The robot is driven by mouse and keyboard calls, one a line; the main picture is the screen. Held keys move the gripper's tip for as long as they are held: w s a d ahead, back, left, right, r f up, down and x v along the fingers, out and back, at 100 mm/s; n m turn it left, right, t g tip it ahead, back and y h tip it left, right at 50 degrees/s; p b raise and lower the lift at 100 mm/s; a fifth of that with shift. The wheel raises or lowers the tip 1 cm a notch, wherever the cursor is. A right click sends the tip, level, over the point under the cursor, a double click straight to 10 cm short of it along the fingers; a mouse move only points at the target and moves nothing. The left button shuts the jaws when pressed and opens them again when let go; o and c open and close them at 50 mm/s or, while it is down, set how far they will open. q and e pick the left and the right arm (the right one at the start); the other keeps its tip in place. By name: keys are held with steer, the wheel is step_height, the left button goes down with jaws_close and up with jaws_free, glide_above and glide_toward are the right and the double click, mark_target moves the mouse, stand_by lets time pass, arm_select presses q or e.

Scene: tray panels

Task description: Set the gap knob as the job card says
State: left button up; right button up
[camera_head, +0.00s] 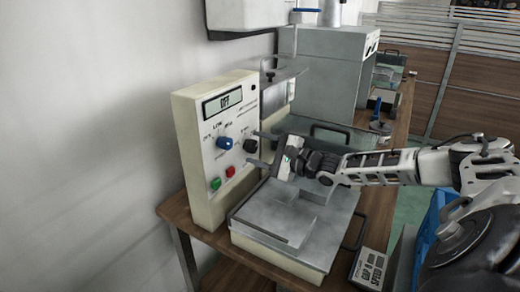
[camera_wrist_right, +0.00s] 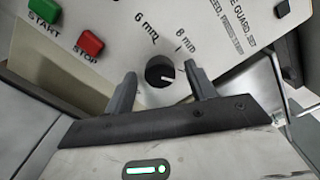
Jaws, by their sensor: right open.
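The black gap knob (camera_head: 250,145) sits on the front of the cream control panel (camera_head: 190,130). In the right wrist view the knob (camera_wrist_right: 158,70) carries a short white mark on its right side. The printed labels "6 mm" (camera_wrist_right: 146,27) and "8 mm" (camera_wrist_right: 185,38) are above it. My right gripper (camera_head: 259,149) is open, its fingers on either side of the knob with gaps between; it also shows in the right wrist view (camera_wrist_right: 162,82). The job card (camera_head: 371,268) lies at the lower right, with "GAP" and "SPEED" lines; its values are too small to read surely. My left gripper is not in view.
A blue knob (camera_head: 225,143), green button (camera_head: 215,184) and red button (camera_head: 230,171) are on the same panel. The display (camera_head: 223,102) reads "OFF". A metal tray bed (camera_head: 265,225) lies below my right gripper. A blue crate (camera_head: 432,225) is at right.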

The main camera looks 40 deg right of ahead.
steer(key=c, duration=1)
